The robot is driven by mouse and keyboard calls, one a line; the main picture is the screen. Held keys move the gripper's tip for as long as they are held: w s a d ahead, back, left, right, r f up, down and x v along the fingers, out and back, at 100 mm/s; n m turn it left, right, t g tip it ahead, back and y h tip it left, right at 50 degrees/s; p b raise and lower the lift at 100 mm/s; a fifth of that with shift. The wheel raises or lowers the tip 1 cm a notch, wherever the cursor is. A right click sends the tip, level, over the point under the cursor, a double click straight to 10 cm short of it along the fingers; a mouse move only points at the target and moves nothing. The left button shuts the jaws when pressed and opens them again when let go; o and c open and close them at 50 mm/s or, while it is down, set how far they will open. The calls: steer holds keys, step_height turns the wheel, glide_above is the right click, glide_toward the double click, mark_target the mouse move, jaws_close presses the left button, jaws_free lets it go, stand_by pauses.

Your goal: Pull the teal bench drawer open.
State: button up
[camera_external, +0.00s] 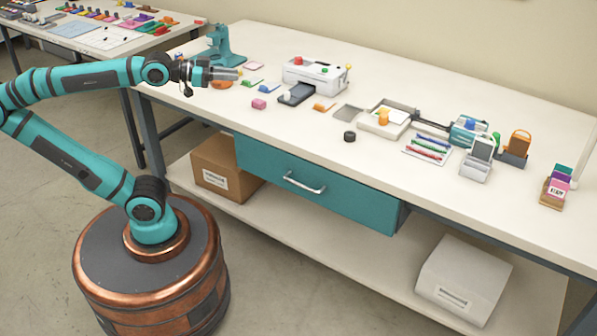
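The teal bench drawer (345,198) sits under the front edge of the white bench top. Its front looks flush under the bench, and a silver bar handle (304,183) is fixed on its left-middle part. My gripper (238,74) is up over the left end of the bench top, well above and to the left of the handle, and apart from it. It points to the right. Its fingers are small and seen side-on, so I cannot tell whether they are open or shut. Nothing is seen hanging from them.
A cardboard box (222,166) and a white box (464,279) stand on the lower shelf (330,250). The bench top (300,130) holds a teal press (221,46), a white laminator (316,76) and several small items. The floor in front of the drawer is clear.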

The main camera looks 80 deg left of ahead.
steer(key=w+d+f+m+g, duration=0.1)
steer(key=w+d+f+g, duration=0.25)
steer(key=f, duration=0.25)
steer(key=w+d+f+g, duration=0.2)
steer(key=w+f, duration=0.2)
steer(key=f, duration=0.2)
steer(key=m+g+y, duration=0.4)
steer(key=y, duration=1.1)
glide_toward(300, 186)
steer(key=x, duration=1)
steer(key=shift+w+a, duration=0.1)
steer(key=shift+a, duration=0.25)
steer(key=shift+c, duration=0.4)
jaws_close()
